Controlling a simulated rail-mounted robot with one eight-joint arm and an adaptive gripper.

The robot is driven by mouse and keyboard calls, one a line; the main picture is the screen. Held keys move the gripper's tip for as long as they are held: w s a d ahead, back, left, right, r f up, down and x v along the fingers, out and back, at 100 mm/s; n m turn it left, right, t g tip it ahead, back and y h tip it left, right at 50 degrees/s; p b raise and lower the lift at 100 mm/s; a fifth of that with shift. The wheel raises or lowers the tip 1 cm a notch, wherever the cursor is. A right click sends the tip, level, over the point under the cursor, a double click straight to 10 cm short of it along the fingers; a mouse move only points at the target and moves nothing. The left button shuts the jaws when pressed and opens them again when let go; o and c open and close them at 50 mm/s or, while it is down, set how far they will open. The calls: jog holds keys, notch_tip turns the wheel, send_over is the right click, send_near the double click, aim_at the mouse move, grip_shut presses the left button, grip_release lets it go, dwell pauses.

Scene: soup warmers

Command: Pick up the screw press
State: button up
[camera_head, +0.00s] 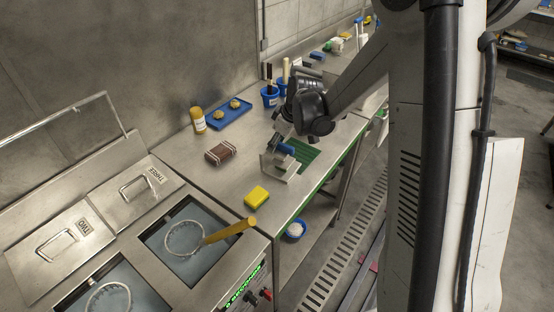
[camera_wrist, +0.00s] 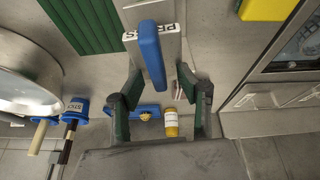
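The screw press is a grey metal frame (camera_head: 279,165) with a blue bar on top, standing on the steel counter in the head view. In the wrist view, its blue bar (camera_wrist: 150,52) and a plate lettered "PRESS" (camera_wrist: 171,46) show at the top centre. My gripper (camera_wrist: 159,76) is open, with one dark green finger on each side of the blue bar's near end. I see gaps between the fingers and the bar, and cannot tell how deep the bar sits between them. In the head view my gripper (camera_head: 284,139) is at the press, partly hidden by the arm.
A green mat (camera_head: 303,152) lies right of the press, a yellow sponge (camera_head: 257,196) nearer, and a brown strapped block (camera_head: 220,152) to the left. Behind are a blue tray (camera_head: 233,117), a yellow bottle (camera_head: 198,121) and a blue cup (camera_head: 269,98). Soup wells (camera_head: 190,245) occupy the front.

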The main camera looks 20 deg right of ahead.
grip_shut()
jog(key=shift+w+r, duration=0.1)
jog(key=shift+r, duration=0.05)
dwell(0.4)
